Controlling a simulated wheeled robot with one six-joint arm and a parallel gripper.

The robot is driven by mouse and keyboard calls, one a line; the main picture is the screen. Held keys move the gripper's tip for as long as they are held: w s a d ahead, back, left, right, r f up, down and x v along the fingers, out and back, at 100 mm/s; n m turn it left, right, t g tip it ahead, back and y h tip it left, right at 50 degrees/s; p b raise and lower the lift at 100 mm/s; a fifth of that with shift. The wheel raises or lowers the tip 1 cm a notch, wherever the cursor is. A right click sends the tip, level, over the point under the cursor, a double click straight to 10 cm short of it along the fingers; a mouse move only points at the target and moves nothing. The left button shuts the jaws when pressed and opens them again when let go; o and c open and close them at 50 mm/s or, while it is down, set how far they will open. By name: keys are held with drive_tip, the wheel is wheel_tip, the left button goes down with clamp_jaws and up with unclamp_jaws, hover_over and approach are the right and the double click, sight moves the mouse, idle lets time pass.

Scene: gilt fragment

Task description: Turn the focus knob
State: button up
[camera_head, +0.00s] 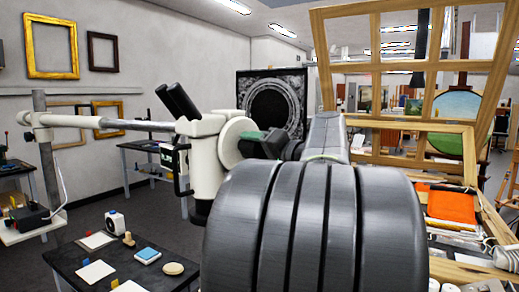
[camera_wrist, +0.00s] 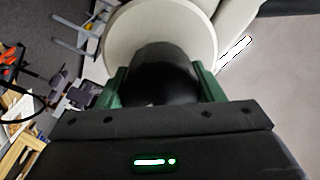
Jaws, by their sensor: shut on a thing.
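The microscope (camera_head: 205,150) has a white body and two black eyepieces and hangs on a boom arm. A large pale disc (camera_head: 230,143) sticks out on its right side. In the wrist view the disc (camera_wrist: 190,22) lies behind a dark round focus knob (camera_wrist: 165,70). My gripper (camera_wrist: 163,84) has its green fingers on both sides of the knob, shut on it. In the head view my gripper (camera_head: 256,142) reaches the disc from the right; the knob is largely hidden there by the fingers and my arm.
A dark table (camera_head: 75,268) with small pale blocks and discs stands below at left. A wooden lattice frame (camera_head: 400,70) and a cluttered bench with an orange item (camera_head: 451,205) are at right. The boom (camera_head: 110,122) runs left to an upright post (camera_head: 47,150).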

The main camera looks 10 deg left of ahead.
drive_tip(key=shift+m, duration=1.5)
drive_tip(key=o, duration=1)
drive_tip(key=b+v, duration=0.2)
drive_tip(key=v, duration=1.2)
